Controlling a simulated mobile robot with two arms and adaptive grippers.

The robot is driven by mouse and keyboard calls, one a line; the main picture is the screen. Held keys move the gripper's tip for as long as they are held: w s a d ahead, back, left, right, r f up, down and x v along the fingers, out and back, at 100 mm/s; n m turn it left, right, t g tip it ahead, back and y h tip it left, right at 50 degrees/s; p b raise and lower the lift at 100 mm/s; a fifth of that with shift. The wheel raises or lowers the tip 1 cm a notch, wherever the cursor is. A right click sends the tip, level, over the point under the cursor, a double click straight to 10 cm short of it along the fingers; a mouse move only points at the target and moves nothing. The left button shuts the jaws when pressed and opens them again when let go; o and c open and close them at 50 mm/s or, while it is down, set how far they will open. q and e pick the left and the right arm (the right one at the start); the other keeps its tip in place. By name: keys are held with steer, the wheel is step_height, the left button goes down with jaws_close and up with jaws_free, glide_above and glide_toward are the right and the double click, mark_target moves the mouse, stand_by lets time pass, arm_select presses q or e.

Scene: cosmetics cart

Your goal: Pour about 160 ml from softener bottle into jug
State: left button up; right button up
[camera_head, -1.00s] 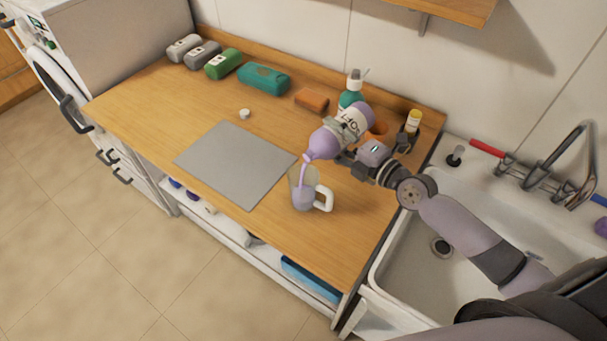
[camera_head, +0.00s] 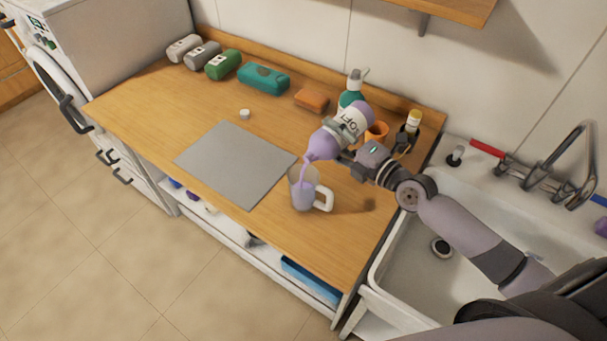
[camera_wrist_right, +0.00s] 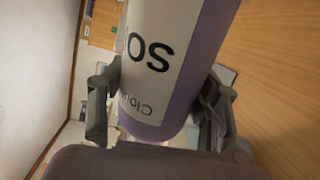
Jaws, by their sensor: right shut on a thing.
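The lilac softener bottle (camera_head: 341,130) is tilted, mouth down to the left, above the jug. My right gripper (camera_head: 346,156) is shut on it; the right wrist view shows the bottle (camera_wrist_right: 175,60) between the two fingers (camera_wrist_right: 160,108). A thin lilac stream runs from its mouth into the clear jug (camera_head: 303,191). The jug stands upright on the counter with its white handle to the right. Lilac liquid shows inside it; the exact level is hard to read. My left gripper is not in view.
A grey mat (camera_head: 236,163) lies left of the jug, with a small white cap (camera_head: 244,114) behind it. A teal pump bottle (camera_head: 352,90), an orange cup (camera_head: 376,132) and a yellow-capped bottle (camera_head: 413,122) stand behind the arm. The sink (camera_head: 410,287) is at right.

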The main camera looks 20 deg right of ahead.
steer(key=shift+a+r+n, duration=0.1)
steer(key=shift+r+n, duration=0.05)
steer(key=shift+n, duration=0.15)
stand_by(0.7)
steer(key=shift+f+b, duration=0.3)
steer(key=shift+f, duration=0.1)
steer(key=shift+r+m+p, duration=0.35)
steer(key=shift+r+m, duration=0.05)
steer(key=shift+m, duration=0.3)
steer(key=shift+d+f+m, duration=0.2)
steer(key=shift+f+m, duration=0.5)
steer(key=shift+m, duration=0.3)
steer(key=shift+w+d+f+m+b, duration=0.2)
steer(key=shift+f+m+b, duration=0.15)
steer(key=shift+f+m, duration=0.15)
steer(key=shift+d+f+m+y, duration=0.2)
steer(key=shift+m+y, duration=0.1)
steer(key=shift+m, duration=0.1)
steer(key=shift+a+m, duration=0.15)
steer(key=shift+m, duration=0.25)
